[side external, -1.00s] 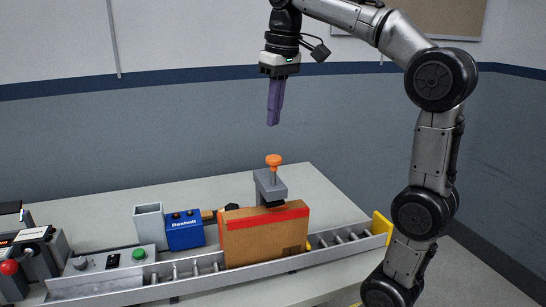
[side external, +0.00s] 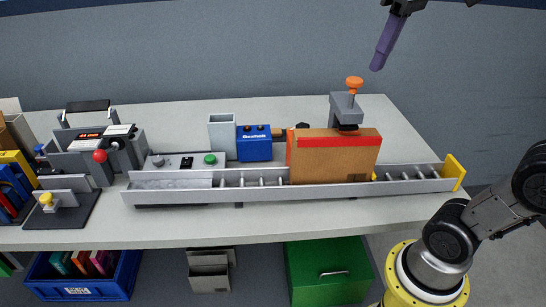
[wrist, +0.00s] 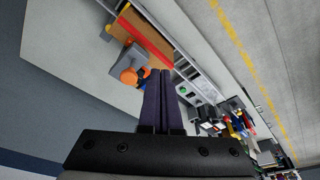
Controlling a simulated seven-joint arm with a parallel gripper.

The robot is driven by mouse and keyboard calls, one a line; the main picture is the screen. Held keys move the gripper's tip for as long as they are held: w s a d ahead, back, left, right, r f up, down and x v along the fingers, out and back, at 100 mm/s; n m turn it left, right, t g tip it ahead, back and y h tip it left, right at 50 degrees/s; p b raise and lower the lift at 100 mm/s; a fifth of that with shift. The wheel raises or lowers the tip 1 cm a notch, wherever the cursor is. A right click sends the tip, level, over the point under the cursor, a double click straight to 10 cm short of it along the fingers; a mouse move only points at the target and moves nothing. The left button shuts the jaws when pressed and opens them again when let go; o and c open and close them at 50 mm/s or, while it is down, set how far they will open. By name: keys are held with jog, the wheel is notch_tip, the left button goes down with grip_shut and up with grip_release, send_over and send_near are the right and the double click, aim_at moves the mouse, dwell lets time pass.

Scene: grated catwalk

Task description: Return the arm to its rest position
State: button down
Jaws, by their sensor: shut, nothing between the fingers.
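My gripper (side external: 377,68) is at the top right of the side external view, high above the table's back right corner. Its purple fingers are together and empty, pointing down and slightly left. In the wrist view the fingers (wrist: 158,72) lie side by side over the scene below. A cardboard box (side external: 330,162) with red tape stands on the roller conveyor (side external: 250,194), under a grey device with an orange knob (side external: 354,84). The gripper is apart from all of them. Most of the upper arm is out of the frame.
The table (side external: 417,150) holds a blue box (side external: 254,144), a grey open bin (side external: 222,136), a button panel (side external: 160,165) and a machine with a red knob (side external: 100,156) at left. A green case (side external: 330,272) and a blue crate (side external: 80,282) sit below. The air around my gripper is clear.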

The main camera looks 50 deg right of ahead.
jog(key=s+a+f+t, duration=0.1)
jog(key=s+f, duration=0.1)
jog(key=f, duration=0.7)
jog(key=s+a+f+n+t, duration=0.1)
jog(key=s+a+f, duration=0.1)
jog(key=f, duration=0.6)
jog(key=shift+s+a+f+t, duration=0.3)
jog(key=shift+s+f+t, duration=0.1)
jog(key=shift+s, duration=0.25)
